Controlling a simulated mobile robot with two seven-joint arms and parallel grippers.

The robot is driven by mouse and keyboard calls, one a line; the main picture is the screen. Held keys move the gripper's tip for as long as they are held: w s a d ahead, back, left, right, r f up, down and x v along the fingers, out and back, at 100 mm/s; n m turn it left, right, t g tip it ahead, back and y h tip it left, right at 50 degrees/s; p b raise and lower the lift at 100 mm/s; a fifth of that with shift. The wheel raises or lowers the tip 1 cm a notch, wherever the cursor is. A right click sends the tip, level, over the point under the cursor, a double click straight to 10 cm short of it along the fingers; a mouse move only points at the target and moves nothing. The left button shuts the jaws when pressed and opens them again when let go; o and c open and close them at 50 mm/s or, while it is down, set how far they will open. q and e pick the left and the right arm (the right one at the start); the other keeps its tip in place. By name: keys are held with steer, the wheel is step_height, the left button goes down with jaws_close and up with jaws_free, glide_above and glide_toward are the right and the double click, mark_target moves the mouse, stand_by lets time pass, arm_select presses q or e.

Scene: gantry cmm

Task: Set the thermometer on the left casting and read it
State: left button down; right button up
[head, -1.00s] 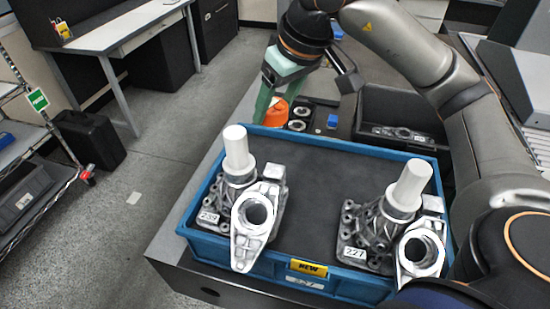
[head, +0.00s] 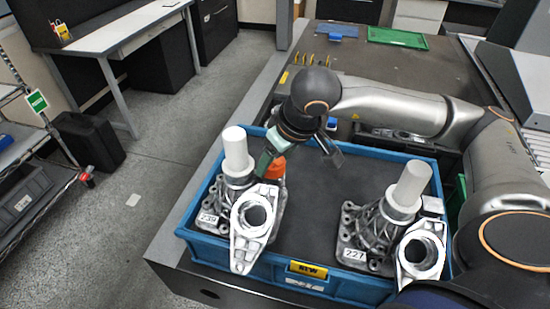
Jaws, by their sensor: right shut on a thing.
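The blue crate (head: 400,157) holds two grey castings with white cylinders standing on them. The left casting (head: 257,226) has a 239 label; the right casting (head: 375,232) has a 227 label. My right gripper (head: 266,168) reaches down over the crate's back left, just behind the left casting. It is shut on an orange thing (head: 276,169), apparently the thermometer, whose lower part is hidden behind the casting. I cannot tell whether it touches the casting. No reading shows. My left gripper is out of view.
The crate's dark floor (head: 310,208) is bare between the castings. Behind it, a dark bin and small blue items are partly hidden by my arm. A green tray (head: 397,38) lies at the far back. A white bench (head: 110,35) stands beyond the aisle on the left.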

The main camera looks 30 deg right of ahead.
steer(key=shift+f, duration=0.2)
steer(key=o, duration=1.1)
steer(key=shift+r, duration=0.1)
steer(key=shift+r, duration=0.1)
steer(key=shift+r, duration=0.25)
steer(key=v, duration=1.1)
steer(key=shift+s+r, duration=0.15)
steer(key=shift+r, duration=0.1)
